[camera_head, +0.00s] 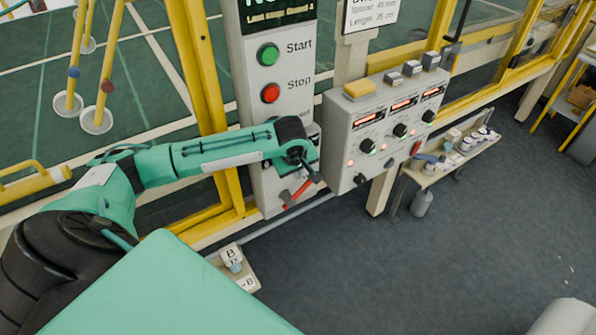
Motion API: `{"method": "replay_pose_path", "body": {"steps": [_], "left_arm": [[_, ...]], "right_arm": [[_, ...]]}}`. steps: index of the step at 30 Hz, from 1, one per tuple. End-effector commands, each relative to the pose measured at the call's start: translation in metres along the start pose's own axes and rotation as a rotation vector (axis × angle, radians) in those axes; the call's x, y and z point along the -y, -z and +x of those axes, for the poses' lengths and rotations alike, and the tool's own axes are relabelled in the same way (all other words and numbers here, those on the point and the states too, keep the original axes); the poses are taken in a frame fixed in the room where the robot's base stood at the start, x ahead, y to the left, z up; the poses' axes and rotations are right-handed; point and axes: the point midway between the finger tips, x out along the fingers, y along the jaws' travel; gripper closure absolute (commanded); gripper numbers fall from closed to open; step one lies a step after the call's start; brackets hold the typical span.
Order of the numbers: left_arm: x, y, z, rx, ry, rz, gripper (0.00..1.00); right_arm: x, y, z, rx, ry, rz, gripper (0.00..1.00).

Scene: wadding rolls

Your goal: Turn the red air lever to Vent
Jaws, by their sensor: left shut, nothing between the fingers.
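The red air lever (299,193) is on the lower part of the grey Start/Stop panel (268,125). It slants from lower left to upper right. My left arm reaches across the panel from the left, and its wrist covers the area just above the lever. My left gripper (315,177) is small and dark, close to the lever's upper right end. It is shut and empty. I cannot tell whether it touches the lever. The lever's position labels, including Vent, are hidden or too small to read. My right gripper is not in view.
A grey control box (382,125) with knobs and red displays stands just right of the panel. A low shelf (455,150) with small items is beyond it. Yellow frame posts (205,75) stand behind my arm. A small board with labelled blocks (238,268) lies below.

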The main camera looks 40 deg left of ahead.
Motion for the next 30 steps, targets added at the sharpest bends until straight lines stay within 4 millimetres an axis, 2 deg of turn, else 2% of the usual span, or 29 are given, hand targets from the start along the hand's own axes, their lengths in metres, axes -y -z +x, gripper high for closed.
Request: {"method": "replay_pose_path", "body": {"steps": [6,12,25,30], "left_arm": [[0.0,0.0,0.04,0.0,0.002,0.001,1.0],[0.0,0.0,0.062,0.0,0.0,0.001,1.0],[0.0,-0.001,0.068,0.0,-0.001,0.003,1.0],[-0.002,0.0,0.067,0.003,0.014,0.005,1.0]], "right_arm": [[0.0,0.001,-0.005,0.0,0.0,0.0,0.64],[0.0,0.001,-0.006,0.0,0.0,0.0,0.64],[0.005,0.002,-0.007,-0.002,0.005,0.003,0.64],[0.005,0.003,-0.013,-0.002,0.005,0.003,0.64]]}}
